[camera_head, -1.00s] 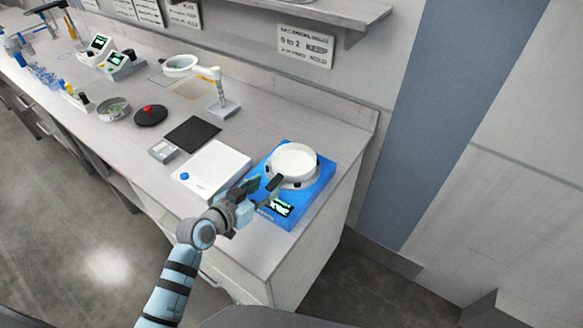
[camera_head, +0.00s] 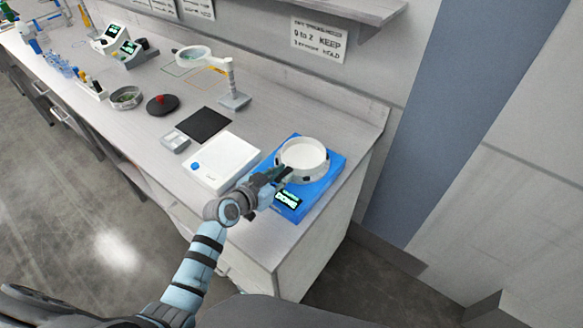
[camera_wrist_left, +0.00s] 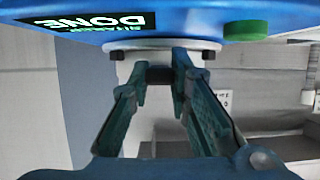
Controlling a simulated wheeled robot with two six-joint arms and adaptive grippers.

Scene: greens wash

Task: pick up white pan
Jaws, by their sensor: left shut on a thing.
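The white pan (camera_head: 304,157) is round and shallow. It sits on top of the blue device (camera_head: 327,183) near the right end of the counter. My left gripper (camera_head: 285,175) is at the pan's near left edge, shut on it. In the left wrist view the fingers of the left gripper (camera_wrist_left: 172,62) meet at a pale edge of the pan (camera_wrist_left: 160,45) with dark stubs, under the blue device's face (camera_wrist_left: 185,20). The device's display (camera_head: 288,198) is lit and reads DONE in the wrist view. My right gripper is not in view.
A white box (camera_head: 222,160) with a blue knob stands left of the blue device. A black mat (camera_head: 204,124), a small grey device (camera_head: 175,143) and a lamp-like stand (camera_head: 233,98) are farther along. A shelf (camera_head: 352,8) overhangs behind. The counter ends just right of the blue device.

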